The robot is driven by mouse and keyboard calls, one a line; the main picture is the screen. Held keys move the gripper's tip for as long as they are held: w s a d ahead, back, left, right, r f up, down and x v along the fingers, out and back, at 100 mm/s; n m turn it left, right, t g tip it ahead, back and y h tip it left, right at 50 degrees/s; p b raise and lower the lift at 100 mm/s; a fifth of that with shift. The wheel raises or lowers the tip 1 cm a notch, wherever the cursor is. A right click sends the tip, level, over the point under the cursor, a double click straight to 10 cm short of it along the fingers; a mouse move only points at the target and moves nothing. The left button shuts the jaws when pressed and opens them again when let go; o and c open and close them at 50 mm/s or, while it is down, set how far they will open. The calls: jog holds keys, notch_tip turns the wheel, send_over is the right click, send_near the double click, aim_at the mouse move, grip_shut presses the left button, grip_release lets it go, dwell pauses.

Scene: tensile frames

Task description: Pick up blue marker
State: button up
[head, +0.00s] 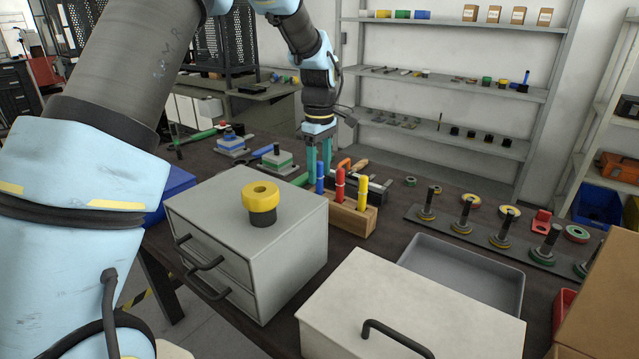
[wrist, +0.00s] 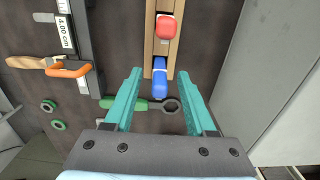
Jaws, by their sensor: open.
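The blue marker (head: 320,178) stands upright in the left end of a wooden holder (head: 350,218). A red marker (head: 340,184) and a yellow marker (head: 363,190) stand beside it in the same holder. My gripper (head: 319,160) points down over the blue marker, its teal fingers apart. In the wrist view the blue marker (wrist: 160,84) lies between the two open fingers (wrist: 160,76), with a visible gap on each side. The red marker (wrist: 166,26) shows farther up the holder, outside the fingers. The yellow marker is out of the wrist view.
A caliper-like tool with an orange handle (wrist: 69,68) and a green-handled wrench (wrist: 140,104) lie nearby. A grey tray (head: 470,272) and a row of posts stand to the right.

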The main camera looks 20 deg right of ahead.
grip_shut()
dwell(0.4)
